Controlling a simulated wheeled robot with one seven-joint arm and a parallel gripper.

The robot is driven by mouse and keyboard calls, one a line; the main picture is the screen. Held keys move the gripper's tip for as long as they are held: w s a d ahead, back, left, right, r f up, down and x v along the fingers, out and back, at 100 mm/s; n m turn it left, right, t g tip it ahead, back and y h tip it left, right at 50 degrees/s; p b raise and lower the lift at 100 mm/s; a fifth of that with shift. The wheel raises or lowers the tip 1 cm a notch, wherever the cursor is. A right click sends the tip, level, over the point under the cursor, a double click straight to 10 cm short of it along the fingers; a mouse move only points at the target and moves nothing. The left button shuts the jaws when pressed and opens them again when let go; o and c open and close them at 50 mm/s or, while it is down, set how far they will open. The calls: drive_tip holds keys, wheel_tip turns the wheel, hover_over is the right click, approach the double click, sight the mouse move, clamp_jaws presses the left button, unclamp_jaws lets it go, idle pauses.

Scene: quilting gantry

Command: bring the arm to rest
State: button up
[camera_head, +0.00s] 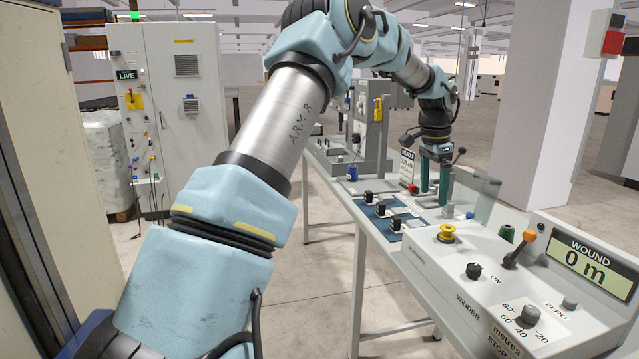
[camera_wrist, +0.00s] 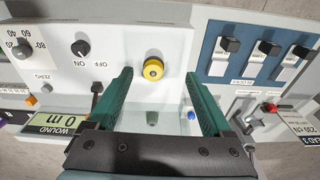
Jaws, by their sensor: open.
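My gripper (camera_head: 433,182) is above the bench in the head view, with its green fingers pointing down. In the wrist view my gripper (camera_wrist: 160,95) is open, its two green fingers well apart and nothing held between them. A yellow spool (camera_wrist: 153,69) sits on the white winder panel beyond the fingertips. The yellow spool (camera_head: 446,233) also shows in the head view, below and in front of my gripper. My arm reaches from the lower left of the head view over to the bench.
A clear panel (camera_head: 478,190) stands near my gripper. A white cabinet (camera_head: 180,110) stands at the left.

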drive_tip(key=s+a+f+n, duration=0.2)
drive_tip(key=a+n, duration=0.3)
drive_tip(key=a, duration=1)
drive_tip(key=s+a+f+n, duration=0.2)
drive_tip(key=s+a+n, duration=0.3)
drive_tip(key=s+a, duration=0.3)
drive_tip(key=s+a+f+n+t+y, duration=0.1)
drive_tip(key=s+a+f+n, duration=0.1)
drive_tip(key=s+a+n, duration=0.3)
drive_tip(key=s+a, duration=0.4)
drive_tip(key=a, duration=0.7)
drive_tip(key=shift+s+f, duration=0.2)
drive_tip(key=shift+s, duration=0.1)
